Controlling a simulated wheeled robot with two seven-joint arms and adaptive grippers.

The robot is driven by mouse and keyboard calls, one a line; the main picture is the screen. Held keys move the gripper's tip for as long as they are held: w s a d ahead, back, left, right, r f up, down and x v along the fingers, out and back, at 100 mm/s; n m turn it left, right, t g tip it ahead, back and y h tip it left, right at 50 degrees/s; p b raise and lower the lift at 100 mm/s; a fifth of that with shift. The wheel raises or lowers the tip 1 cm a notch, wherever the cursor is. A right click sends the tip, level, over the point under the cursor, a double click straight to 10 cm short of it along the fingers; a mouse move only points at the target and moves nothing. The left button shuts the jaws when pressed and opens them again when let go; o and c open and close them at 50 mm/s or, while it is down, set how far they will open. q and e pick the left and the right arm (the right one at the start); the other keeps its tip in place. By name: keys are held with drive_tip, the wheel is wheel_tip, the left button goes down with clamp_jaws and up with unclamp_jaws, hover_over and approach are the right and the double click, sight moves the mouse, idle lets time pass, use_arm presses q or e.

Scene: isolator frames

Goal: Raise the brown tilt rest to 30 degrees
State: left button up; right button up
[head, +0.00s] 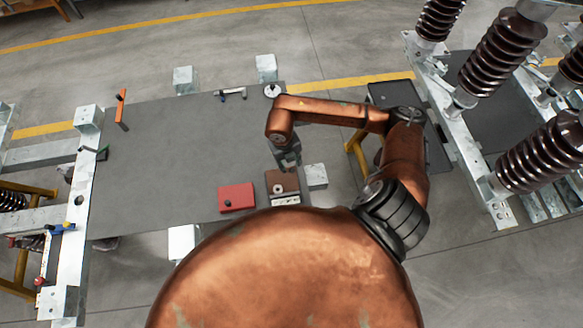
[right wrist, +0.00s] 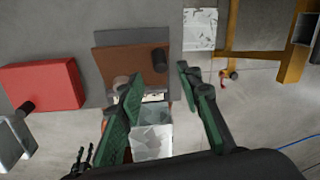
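The brown tilt rest (head: 281,181) lies at the near edge of the grey table, right of a red block (head: 236,197). In the right wrist view its brown plate (right wrist: 122,68) looks flat, with a dark knob (right wrist: 160,59) at its right side. My right gripper (head: 289,162) is above the rest. Its green-padded fingers (right wrist: 158,76) are apart with nothing between them, and the knob shows just beyond the tips. Small dark prongs at the lower left of the right wrist view may be my left gripper; its state is unclear.
The grey table (head: 160,150) is clear across its middle. An orange-handled tool (head: 122,110) stands at its left, and a grey handle (head: 231,94) lies at the back. A pale metal block (head: 316,176) is right of the rest. Brown insulators (head: 503,50) rise at the right.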

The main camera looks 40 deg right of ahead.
wheel_tip(320, 180, up, 7)
drive_tip(key=shift+a, duration=0.45)
idle(0.4)
